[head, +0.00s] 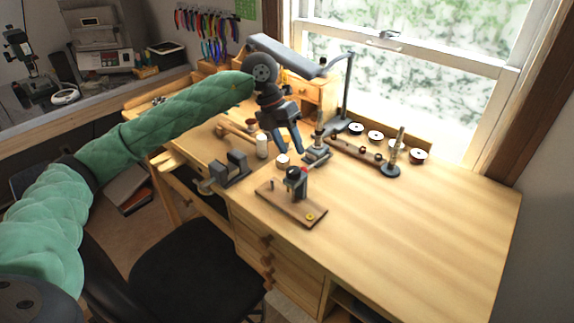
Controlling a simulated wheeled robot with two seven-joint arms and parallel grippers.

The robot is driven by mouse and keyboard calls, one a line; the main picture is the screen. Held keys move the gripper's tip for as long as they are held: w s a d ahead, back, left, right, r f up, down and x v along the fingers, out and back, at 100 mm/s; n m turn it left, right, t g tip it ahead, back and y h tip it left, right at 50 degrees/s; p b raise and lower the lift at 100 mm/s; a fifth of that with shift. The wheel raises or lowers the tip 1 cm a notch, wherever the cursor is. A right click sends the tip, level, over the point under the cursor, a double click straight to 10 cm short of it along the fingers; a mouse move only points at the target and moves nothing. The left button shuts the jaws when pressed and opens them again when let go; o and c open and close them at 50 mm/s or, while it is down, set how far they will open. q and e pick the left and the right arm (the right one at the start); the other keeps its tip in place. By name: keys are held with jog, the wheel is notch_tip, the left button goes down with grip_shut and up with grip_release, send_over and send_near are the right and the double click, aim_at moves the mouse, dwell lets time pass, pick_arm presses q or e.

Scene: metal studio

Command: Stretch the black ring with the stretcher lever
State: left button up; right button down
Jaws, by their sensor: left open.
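My left gripper (284,151) hangs open above the bench, its two fingers pointing down. A small metal device with an upright post and a grey base (316,154) stands just right of its fingertips; a red-tipped part sits at its lower left. A device with a dark head and red part (297,181) stands on a wooden board (291,216) in front of the gripper. I cannot tell for sure which of these is the stretcher, nor make out its lever. The black ring is too small to identify. I see no contact with the gripper. My right gripper is not in view.
A rod on a dark round base (391,169) stands right of a wooden strip with pegs (355,150). The bench's right half (430,220) is clear.

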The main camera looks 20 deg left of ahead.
aim_at(316, 163)
pick_arm(q)
jog(key=d+f+m+p, duration=0.1)
jog(key=f+m, duration=0.1)
jog(key=m, duration=0.1)
jog(key=d+f+m, duration=0.1)
jog(key=f+m, duration=0.1)
jog(key=m, duration=0.1)
jog(key=d+f+m+p, duration=0.1)
jog(key=f+m, duration=0.2)
jog(key=shift+w+d+p, duration=0.1)
jog(key=shift+w+p, duration=0.1)
jog(key=shift+p, duration=0.15)
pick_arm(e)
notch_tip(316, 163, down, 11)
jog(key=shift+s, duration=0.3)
pick_arm(q)
jog(key=shift+c, duration=0.3)
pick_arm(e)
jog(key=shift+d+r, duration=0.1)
pick_arm(q)
grip_shut()
